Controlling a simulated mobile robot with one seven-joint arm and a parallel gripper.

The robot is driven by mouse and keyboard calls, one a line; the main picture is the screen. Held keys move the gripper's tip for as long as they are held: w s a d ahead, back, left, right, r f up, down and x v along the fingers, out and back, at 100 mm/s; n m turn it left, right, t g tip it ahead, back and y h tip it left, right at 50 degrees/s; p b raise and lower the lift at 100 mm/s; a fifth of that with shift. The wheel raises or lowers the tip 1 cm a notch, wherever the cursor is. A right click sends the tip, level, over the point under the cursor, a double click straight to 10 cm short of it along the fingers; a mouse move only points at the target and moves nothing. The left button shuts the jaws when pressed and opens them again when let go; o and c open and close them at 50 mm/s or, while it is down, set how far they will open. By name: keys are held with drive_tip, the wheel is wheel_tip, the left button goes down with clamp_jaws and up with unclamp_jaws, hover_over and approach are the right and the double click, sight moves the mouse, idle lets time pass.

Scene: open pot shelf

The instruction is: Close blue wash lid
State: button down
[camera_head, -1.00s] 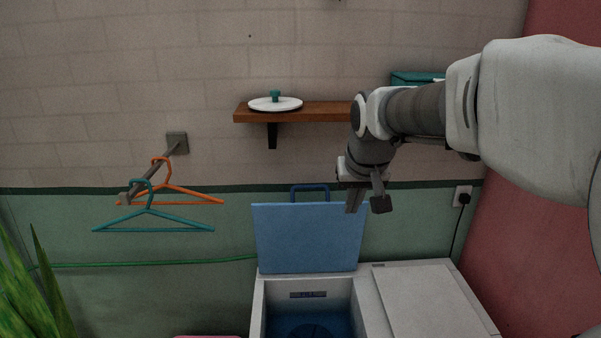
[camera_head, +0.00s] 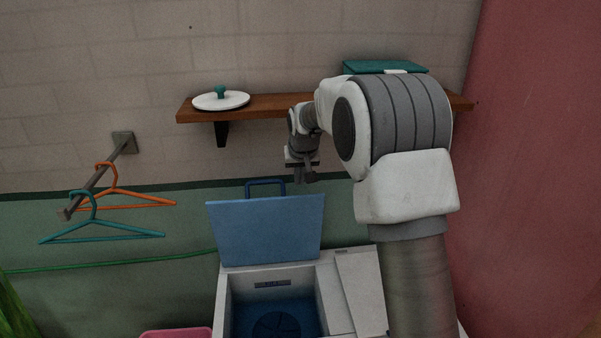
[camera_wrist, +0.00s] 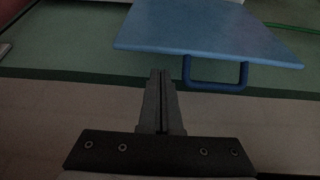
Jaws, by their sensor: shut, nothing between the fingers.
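The blue wash lid (camera_head: 265,230) stands open and upright at the back of the white washer (camera_head: 223,300), with a dark blue loop handle (camera_head: 265,182) on its top edge. The tub (camera_head: 275,318) below is open. My gripper (camera_head: 305,180) is shut and empty, above and to the right of the handle, near the lid's top right corner. In the wrist view the lid (camera_wrist: 205,28) and its handle (camera_wrist: 216,86) appear upside down, just beyond my gripper's fingertips (camera_wrist: 159,74). The fingers look apart from the handle.
A wooden shelf (camera_head: 270,108) with a white green-knobbed lid (camera_head: 221,98) and a teal box (camera_head: 385,67) is on the wall above. Orange (camera_head: 140,200) and teal hangers (camera_head: 100,233) hang at left. A pink basin (camera_head: 176,333) is at lower left.

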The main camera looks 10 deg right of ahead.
drive_tip(key=shift+p+x, duration=0.5)
drive_tip(key=shift+x, duration=2.6)
drive_tip(key=shift+f+b, duration=0.1)
drive_tip(key=shift+b, duration=0.2)
